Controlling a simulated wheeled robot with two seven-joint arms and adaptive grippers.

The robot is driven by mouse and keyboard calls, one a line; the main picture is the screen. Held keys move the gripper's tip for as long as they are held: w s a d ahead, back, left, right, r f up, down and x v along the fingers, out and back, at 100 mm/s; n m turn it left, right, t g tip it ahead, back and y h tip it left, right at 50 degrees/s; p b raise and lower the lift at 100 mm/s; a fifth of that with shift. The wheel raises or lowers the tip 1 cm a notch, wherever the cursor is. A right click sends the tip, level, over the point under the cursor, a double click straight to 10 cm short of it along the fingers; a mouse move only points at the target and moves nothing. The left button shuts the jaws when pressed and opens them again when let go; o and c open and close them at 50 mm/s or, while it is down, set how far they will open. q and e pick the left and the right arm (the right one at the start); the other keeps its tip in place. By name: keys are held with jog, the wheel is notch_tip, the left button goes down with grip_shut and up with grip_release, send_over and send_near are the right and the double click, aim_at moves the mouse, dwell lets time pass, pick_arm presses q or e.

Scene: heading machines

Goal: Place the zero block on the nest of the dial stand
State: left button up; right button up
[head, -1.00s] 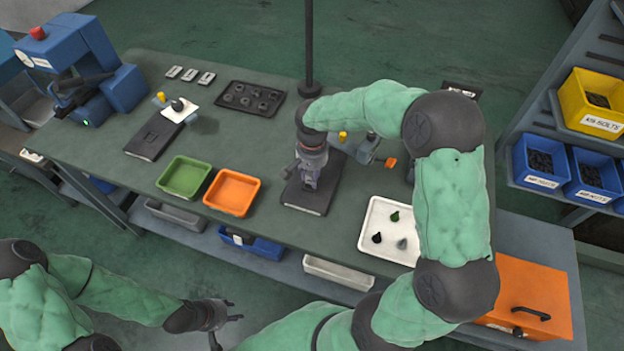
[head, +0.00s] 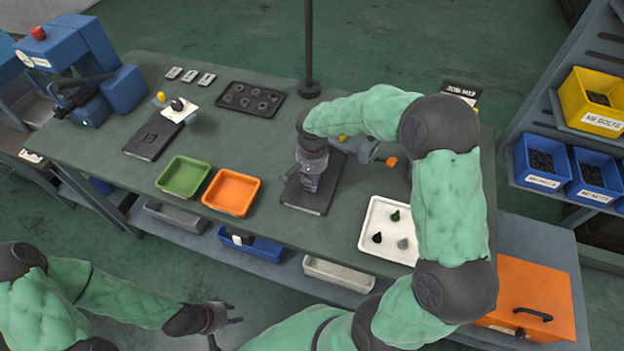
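My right gripper (head: 309,186) points down, low over a dark flat base plate (head: 313,204) in the middle of the bench. Its fingertips are small and partly hidden, so I cannot tell whether it is shut or holds the zero block. A grey-blue body (head: 364,150) with a yellow and an orange knob stands just behind this plate, partly hidden by my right arm. A second dark plate (head: 150,141) lies at the left with a white card and a yellow knob; I cannot tell which is the dial stand. My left gripper (head: 238,312) is open and empty, off the bench's front edge.
Green (head: 184,176) and orange (head: 231,190) bins stand left of my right gripper. A white tray (head: 374,232) with small coloured pieces is at the right. A dark tray of rings (head: 249,98) lies behind, near a vertical pole (head: 309,45). Three small pale blocks (head: 190,75) lie back left.

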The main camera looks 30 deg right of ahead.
jog(key=shift+o, duration=0.8)
jog(key=shift+s+a+f, duration=0.1)
jog(key=shift+s+f, duration=0.1)
jog(key=shift+f, duration=0.25)
jog(key=shift+s+a+f, duration=0.1)
jog(key=shift+s+f, duration=0.05)
jog(key=shift+f, duration=0.25)
jog(key=shift+r, duration=0.15)
jog(key=shift+r+p, duration=0.25)
jog(key=shift+p, duration=0.05)
notch_tip(320, 180, up, 13)
jog(key=p, duration=0.3)
jog(key=shift+w+d, duration=0.15)
jog(key=shift+w, duration=0.15)
